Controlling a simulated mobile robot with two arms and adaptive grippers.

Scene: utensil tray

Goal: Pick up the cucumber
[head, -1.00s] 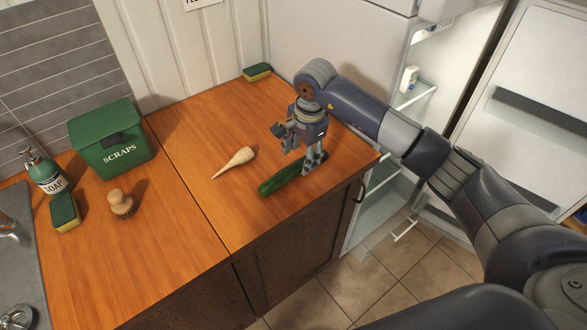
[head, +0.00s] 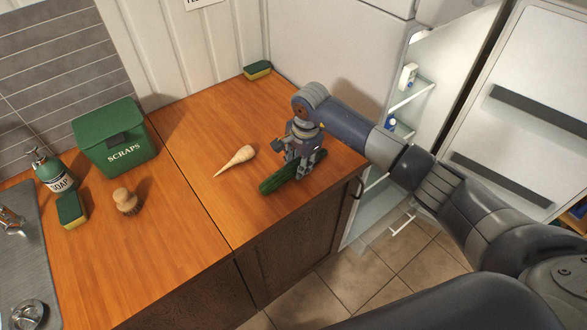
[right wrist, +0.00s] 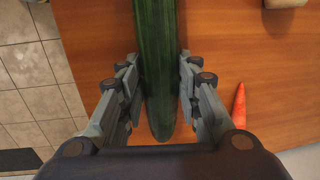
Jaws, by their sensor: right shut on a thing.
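The dark green cucumber (head: 276,181) lies on the wooden counter near its front edge. My right gripper (head: 301,172) is over its right part, with a finger on either side of it. In the right wrist view the cucumber (right wrist: 157,60) runs between the two fingers of my right gripper (right wrist: 162,95), which are shut on it near its rounded end. In the head view the gripper hides part of the cucumber. My left gripper is not in view.
A white root vegetable (head: 238,158) lies left of the cucumber. A carrot (right wrist: 239,105) shows in the right wrist view. A sponge (head: 257,70), a green scraps bin (head: 113,140), a brush (head: 126,201) and a soap bottle (head: 52,170) stand farther off. An open fridge (head: 440,75) is at right.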

